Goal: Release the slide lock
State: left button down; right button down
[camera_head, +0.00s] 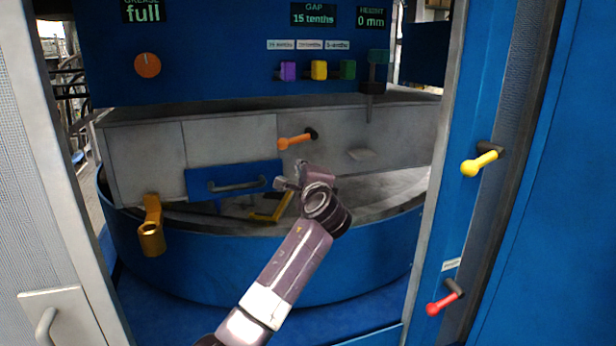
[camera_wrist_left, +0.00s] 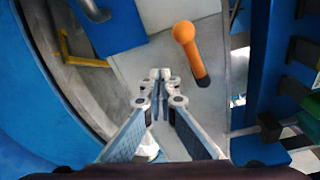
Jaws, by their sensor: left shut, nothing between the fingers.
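An orange lever (camera_head: 294,141) with a dark pivot sticks out from the grey housing, its handle pointing left and slightly down. It also shows in the left wrist view (camera_wrist_left: 187,45), above and right of my fingertips. My left gripper (camera_head: 284,184) is below the lever, apart from it. In the left wrist view its fingers (camera_wrist_left: 161,76) are together with nothing between them. No readable label marks which part is the slide lock. My right gripper is not in view.
A blue drawer front (camera_head: 205,190) and a yellow bar (camera_head: 271,216) are close to my left gripper. A brass lever (camera_head: 151,240) hangs at left. Yellow (camera_head: 477,163) and red (camera_head: 442,304) levers are on the right post. Purple (camera_head: 288,71), yellow and green knobs line the upper panel.

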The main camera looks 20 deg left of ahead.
pick_arm(q)
jog(key=s+d, duration=0.2)
jog(key=s+d+b, duration=0.1)
jog(key=shift+s+r, duration=0.2)
jog(key=shift+r, duration=0.05)
